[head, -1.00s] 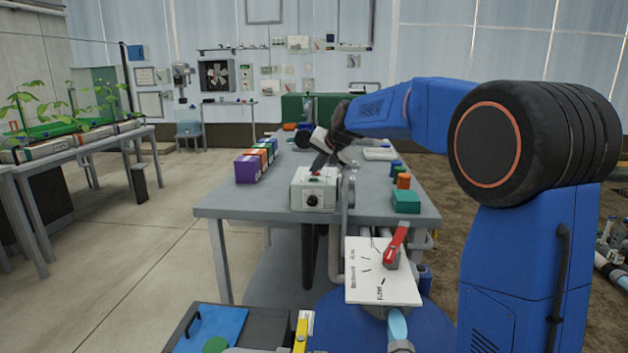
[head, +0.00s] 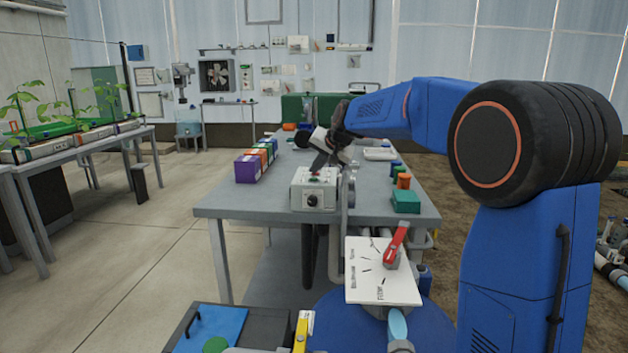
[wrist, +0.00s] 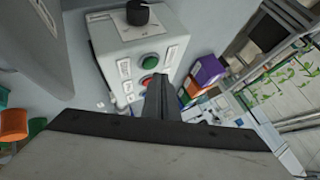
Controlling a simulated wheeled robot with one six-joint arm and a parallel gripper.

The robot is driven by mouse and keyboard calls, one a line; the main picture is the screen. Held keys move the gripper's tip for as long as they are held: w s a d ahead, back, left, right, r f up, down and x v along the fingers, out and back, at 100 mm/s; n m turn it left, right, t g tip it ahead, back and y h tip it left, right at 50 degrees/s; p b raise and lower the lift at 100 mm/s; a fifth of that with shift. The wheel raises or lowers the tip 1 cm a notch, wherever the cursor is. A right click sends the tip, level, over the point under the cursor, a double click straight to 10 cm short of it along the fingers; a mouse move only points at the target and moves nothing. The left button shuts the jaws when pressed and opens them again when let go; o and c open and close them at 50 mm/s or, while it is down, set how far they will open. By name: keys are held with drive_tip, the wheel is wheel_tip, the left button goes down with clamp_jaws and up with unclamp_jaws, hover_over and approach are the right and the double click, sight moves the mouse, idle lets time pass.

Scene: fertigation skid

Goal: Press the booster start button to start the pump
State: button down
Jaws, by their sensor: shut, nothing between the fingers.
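The grey-white control box (head: 302,194) stands at the near end of the workbench. It has a black knob (head: 312,200) on its front. In the wrist view the same box (wrist: 172,42) shows the black knob (wrist: 138,12), a green button (wrist: 150,62) and a red button (wrist: 148,81) beside label plates, whose text I cannot read. My gripper (head: 317,170) is shut and empty, pointing down at the top of the box. In the wrist view its dark fingers (wrist: 160,85) end close to the red and green buttons. I cannot tell whether they touch either button.
Purple and orange boxes (head: 248,168) stand left of the control box. A green block (head: 406,202) and small coloured containers (head: 403,181) stand to its right. A white valve panel with a red lever (head: 396,245) is in front of the bench. The bench's front left top is clear.

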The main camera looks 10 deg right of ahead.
drive_tip(key=shift+f, duration=0.15)
idle(0.7)
drive_tip(key=shift+f, duration=0.3)
drive_tip(key=shift+f, duration=0.4)
idle(0.7)
drive_tip(key=shift+r, duration=0.85)
wheel_tip(320, 180, up, 5)
idle(0.9)
idle(0.4)
